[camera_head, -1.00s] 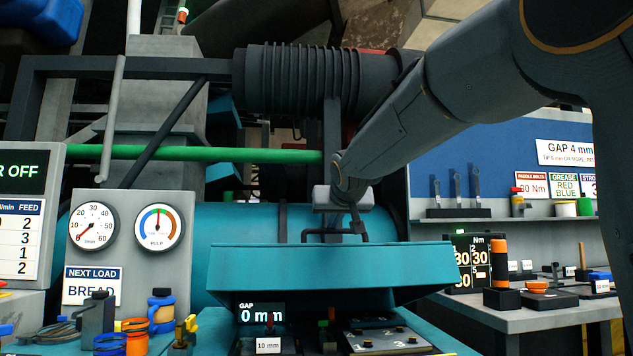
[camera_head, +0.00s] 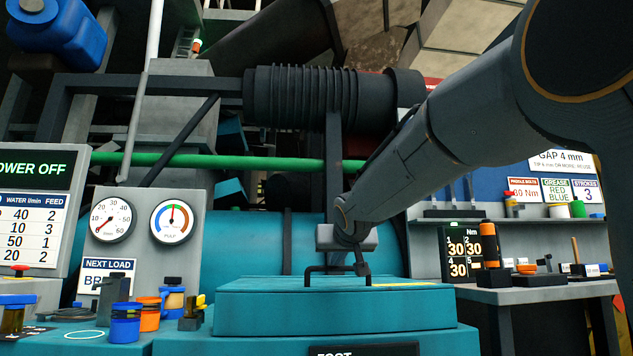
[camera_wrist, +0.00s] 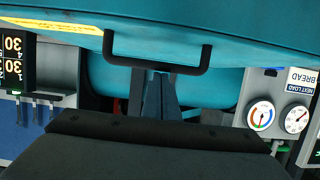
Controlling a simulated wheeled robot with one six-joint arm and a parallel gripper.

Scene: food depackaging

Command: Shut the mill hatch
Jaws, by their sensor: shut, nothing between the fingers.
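The mill hatch (camera_head: 300,312) is a teal lid with a black bar handle (camera_head: 312,270) on top. In the head view it lies level on the teal mill body (camera_head: 240,342), with no gap visible along its front edge. My gripper (camera_head: 358,264) is shut and empty, at the right part of the handle. The wrist view shows the hatch (camera_wrist: 240,25) and its handle (camera_wrist: 150,66), with the shut fingers (camera_wrist: 160,80) close by the bar. I cannot tell whether they touch it.
A green pipe (camera_head: 240,161) and a dark ribbed cylinder (camera_head: 310,95) cross behind the hatch. A gauge panel (camera_head: 145,255) and several bottles stand at the left. A workbench (camera_head: 540,293) with tools is at the right.

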